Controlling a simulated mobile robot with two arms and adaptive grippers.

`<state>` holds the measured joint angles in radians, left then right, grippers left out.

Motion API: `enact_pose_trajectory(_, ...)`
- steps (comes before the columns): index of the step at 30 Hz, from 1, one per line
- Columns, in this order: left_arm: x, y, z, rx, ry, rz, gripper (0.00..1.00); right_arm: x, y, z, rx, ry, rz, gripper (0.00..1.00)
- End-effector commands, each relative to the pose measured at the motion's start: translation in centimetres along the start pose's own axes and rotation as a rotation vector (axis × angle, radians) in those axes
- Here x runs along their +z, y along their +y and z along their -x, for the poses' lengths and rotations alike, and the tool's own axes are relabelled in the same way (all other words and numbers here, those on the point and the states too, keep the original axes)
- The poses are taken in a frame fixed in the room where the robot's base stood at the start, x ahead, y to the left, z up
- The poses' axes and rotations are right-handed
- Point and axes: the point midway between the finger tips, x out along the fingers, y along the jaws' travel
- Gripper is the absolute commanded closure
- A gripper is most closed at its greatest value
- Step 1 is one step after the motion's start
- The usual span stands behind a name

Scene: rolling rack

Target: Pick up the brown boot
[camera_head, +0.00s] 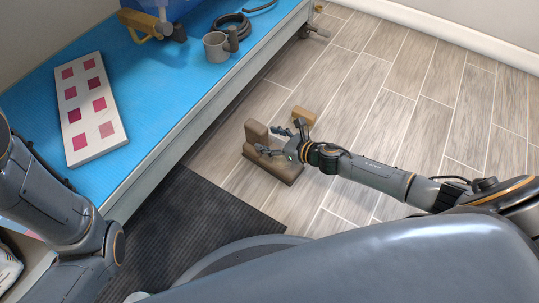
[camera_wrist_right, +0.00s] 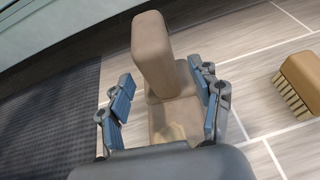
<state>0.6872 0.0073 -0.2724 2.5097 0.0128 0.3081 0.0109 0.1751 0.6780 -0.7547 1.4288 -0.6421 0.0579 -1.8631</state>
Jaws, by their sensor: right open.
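The brown boot (camera_head: 256,133) is a blocky tan-brown shape with an upright shaft and a longer low foot, standing on the wood-plank floor. My right gripper (camera_head: 271,141) is at the boot with its jaws apart. In the right wrist view the boot shaft (camera_wrist_right: 152,55) rises between and beyond the two open fingers of my right gripper (camera_wrist_right: 160,75). One finger is on each side of the boot; I cannot tell whether either touches it. The foot's near part is hidden behind the gripper body. Part of my left arm shows at the left, but its gripper does not.
A brown brush (camera_head: 304,117) with pale bristles lies just beyond the gripper. A dark mat (camera_head: 190,220) lies in front. A rack with a blue shelf (camera_head: 140,95) stands left, holding a grey mug (camera_head: 216,47) and a white board with pink squares (camera_head: 100,145). Floor at right is clear.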

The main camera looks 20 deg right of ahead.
Motion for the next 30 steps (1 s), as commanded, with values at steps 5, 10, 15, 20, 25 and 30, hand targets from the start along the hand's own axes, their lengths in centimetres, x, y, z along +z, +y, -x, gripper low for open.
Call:
enact_pose_trajectory(5,-0.1,0.6,0.8,0.006,-0.003,-0.004,0.6,-0.2,0.0,-1.2,0.001,-0.001,0.001,0.36)
enact_pose_trajectory(10,-0.6,1.6,2.4,0.012,-0.001,0.006,0.6,-0.4,0.1,-3.6,0.001,-0.003,0.002,0.36)
enact_pose_trajectory(15,-0.8,1.7,3.2,0.012,-0.002,0.006,0.6,-0.2,0.1,-5.3,-0.001,-0.001,0.0,0.36)
enact_pose_trajectory(20,-0.8,1.6,3.1,0.011,-0.002,0.006,0.6,-0.1,0.1,-5.5,0.0,0.001,-0.001,0.36)
enact_pose_trajectory(25,-0.8,1.5,3.1,0.01,-0.002,0.005,0.6,0.0,0.1,-5.5,0.0,0.001,-0.001,0.44)
enact_pose_trajectory(30,-0.9,1.5,3.1,0.01,-0.001,0.004,0.6,0.0,0.1,-5.5,0.0,0.001,-0.001,0.79)
